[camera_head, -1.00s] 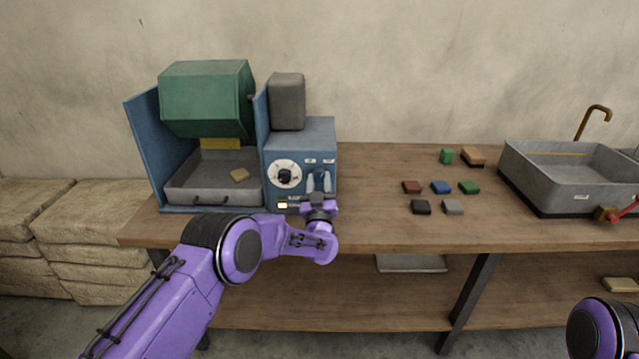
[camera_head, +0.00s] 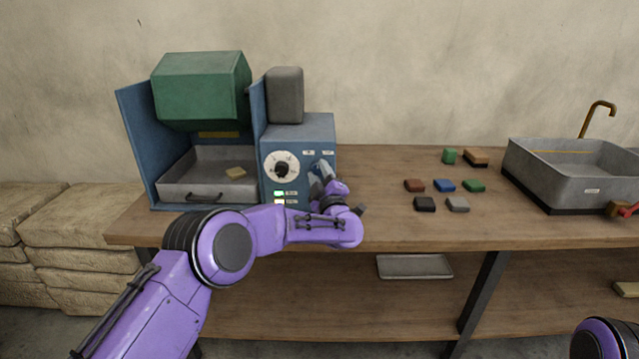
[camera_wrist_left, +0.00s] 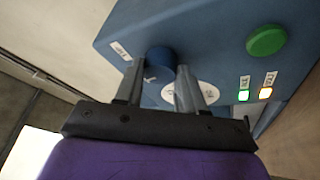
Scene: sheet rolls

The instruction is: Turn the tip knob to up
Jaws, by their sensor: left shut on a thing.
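The blue machine's control box (camera_head: 298,134) has a white dial with a dark knob (camera_head: 281,169) on its front. A round blue knob (camera_wrist_left: 160,58) sits between my left gripper's fingertips (camera_wrist_left: 164,76) in the left wrist view, and the gripper is shut on it. I cannot read which way the knob points. My right gripper is out of view.
A green drum (camera_head: 200,88) hangs over a grey tray (camera_head: 207,190) in the machine. A green button (camera_wrist_left: 266,40) and lit green and orange lamps (camera_wrist_left: 243,95) show on the box. Several small coloured blocks (camera_head: 444,186) lie right of it. A grey sink (camera_head: 560,182) stands farther right.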

